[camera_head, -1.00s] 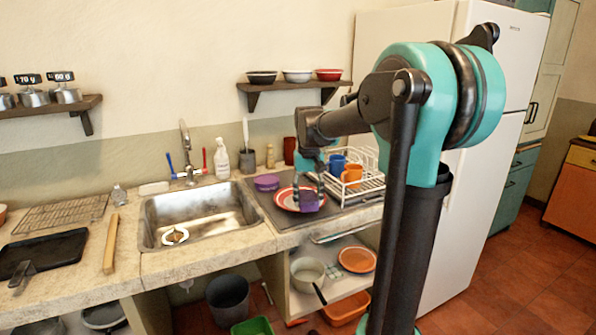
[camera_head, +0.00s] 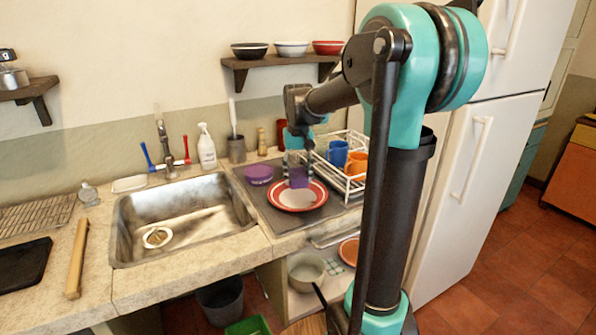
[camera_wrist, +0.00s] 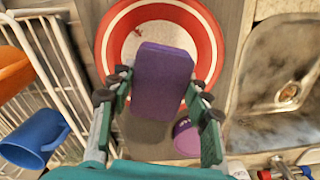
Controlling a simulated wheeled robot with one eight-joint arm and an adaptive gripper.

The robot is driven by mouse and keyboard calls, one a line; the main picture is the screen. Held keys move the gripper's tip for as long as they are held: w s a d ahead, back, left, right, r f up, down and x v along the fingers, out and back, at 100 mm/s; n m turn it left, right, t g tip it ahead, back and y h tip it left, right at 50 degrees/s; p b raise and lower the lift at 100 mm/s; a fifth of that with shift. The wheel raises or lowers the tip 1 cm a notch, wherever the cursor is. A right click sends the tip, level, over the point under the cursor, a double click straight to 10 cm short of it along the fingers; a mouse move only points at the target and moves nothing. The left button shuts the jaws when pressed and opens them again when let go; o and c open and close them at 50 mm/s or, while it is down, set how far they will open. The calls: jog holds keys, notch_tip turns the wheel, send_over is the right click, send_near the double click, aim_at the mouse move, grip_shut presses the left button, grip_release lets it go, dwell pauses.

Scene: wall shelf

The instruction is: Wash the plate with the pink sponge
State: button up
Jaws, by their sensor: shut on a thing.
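The plate (camera_head: 297,198) has a red rim with a thin white ring and a pale centre; it lies on the dark board right of the sink. In the wrist view the plate (camera_wrist: 209,40) shows a small reddish mark on its centre, near the sponge. My gripper (camera_head: 299,170) is shut on a purple sponge (camera_head: 299,179), with no pink sponge in sight. In the wrist view the sponge (camera_wrist: 163,80) sits between the fingers of my gripper (camera_wrist: 158,92) and covers part of the plate. I cannot tell whether sponge and plate touch.
A purple bowl (camera_head: 258,175) stands behind the plate, to its left. The white dish rack (camera_head: 351,183) with a blue mug (camera_head: 337,152) and an orange mug (camera_head: 356,164) is close on the right. The empty metal sink (camera_head: 185,218) lies left.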

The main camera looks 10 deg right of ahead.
aim_at(300, 200)
jog(key=shift+f, duration=2.4)
jog(key=shift+f, duration=0.6)
jog(key=shift+w, duration=0.1)
jog(key=shift+w+a, duration=0.1)
jog(key=shift+w, duration=0.1)
jog(key=shift+s+a, duration=0.2)
jog(key=shift+s, duration=0.25)
jog(key=shift+s+d, duration=0.15)
jog(key=shift+s, duration=0.05)
jog(key=shift+d, duration=0.3)
